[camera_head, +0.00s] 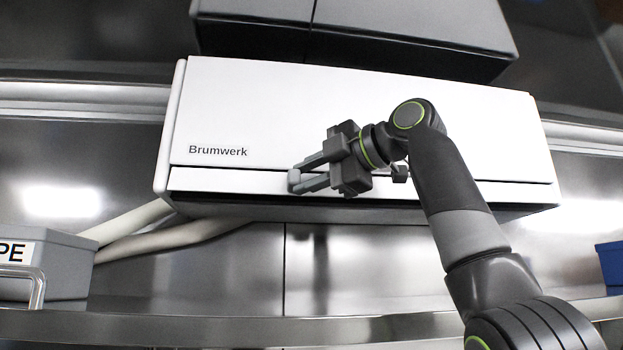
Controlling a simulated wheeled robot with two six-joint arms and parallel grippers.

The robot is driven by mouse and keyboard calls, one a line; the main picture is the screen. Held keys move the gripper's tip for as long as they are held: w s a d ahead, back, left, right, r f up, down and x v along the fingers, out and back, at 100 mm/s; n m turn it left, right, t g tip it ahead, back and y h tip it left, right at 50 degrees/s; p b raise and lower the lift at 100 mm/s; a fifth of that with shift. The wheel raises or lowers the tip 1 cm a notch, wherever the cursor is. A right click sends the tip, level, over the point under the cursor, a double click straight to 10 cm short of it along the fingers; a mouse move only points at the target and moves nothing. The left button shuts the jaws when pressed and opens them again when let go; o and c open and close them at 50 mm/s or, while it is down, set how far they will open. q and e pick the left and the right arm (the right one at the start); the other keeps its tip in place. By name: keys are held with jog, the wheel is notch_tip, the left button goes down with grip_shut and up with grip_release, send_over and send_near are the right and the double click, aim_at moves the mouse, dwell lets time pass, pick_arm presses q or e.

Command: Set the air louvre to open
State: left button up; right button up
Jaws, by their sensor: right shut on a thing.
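The white air unit (260,115), marked "Brumwerk", hangs on the metal wall. My left gripper is not in view.
A grey cabinet (360,20) hangs above the unit. Pale pipes (165,238) run from under its left end. A grey box (55,255) stands at the lower left and a blue object (612,262) at the right edge. The wall below the unit's middle is clear.

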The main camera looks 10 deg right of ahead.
jog(key=shift+s+a+r+m+g, duration=0.1)
jog(key=shift+s+r+m+g, duration=0.1)
jog(key=shift+r+m+g, duration=0.3)
dwell(0.5)
jog(key=o, duration=0.7)
jog(key=shift+w+a+h, duration=0.1)
jog(key=shift+a+h, duration=0.2)
jog(key=shift+a, duration=0.15)
